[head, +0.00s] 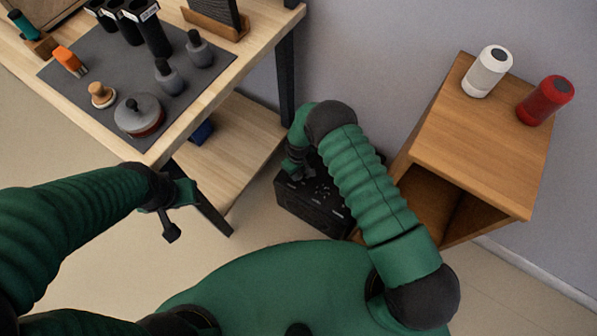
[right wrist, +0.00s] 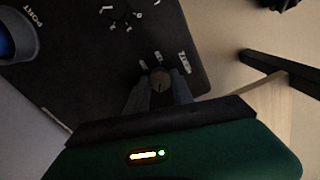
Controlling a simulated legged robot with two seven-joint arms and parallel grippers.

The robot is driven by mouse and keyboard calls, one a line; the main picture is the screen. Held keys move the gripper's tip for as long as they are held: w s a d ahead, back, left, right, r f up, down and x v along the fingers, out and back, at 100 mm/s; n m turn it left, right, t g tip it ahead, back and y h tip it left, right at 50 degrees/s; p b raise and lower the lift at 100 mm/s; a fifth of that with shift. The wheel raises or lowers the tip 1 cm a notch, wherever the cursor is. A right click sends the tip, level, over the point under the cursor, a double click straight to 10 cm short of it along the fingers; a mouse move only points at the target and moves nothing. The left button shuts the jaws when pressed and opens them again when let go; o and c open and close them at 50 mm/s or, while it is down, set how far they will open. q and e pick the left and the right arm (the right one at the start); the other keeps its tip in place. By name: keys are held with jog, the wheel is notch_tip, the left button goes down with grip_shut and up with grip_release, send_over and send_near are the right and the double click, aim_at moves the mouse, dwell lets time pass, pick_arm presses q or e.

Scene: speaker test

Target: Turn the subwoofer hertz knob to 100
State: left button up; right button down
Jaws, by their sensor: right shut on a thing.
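The subwoofer is a black box (head: 318,202) on the floor between the wooden table and the wooden cabinet. In the right wrist view its dark panel (right wrist: 75,65) shows a "PORT" label, a round blue-lit opening and small white markings. My right gripper (right wrist: 160,82) is shut on a small round knob (right wrist: 159,77) on that panel.
The wooden table (head: 225,82) holds a grey mat (head: 105,100) with a lidded pot, bottles and an orange item. Its dark leg (head: 286,85) stands near the subwoofer. The cabinet (head: 440,140) carries a white speaker (head: 487,72) and a red speaker (head: 545,100).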

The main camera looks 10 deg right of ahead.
jog(key=shift+m, duration=0.3)
jog(key=m, duration=1)
jog(key=shift+b, duration=0.3)
jog(key=m, duration=0.3)
jog(key=shift+m, duration=0.4)
jog(key=m, duration=0.4)
jog(key=shift+b, duration=0.3)
jog(key=m, duration=0.5)
jog(key=shift+a, duration=0.1)
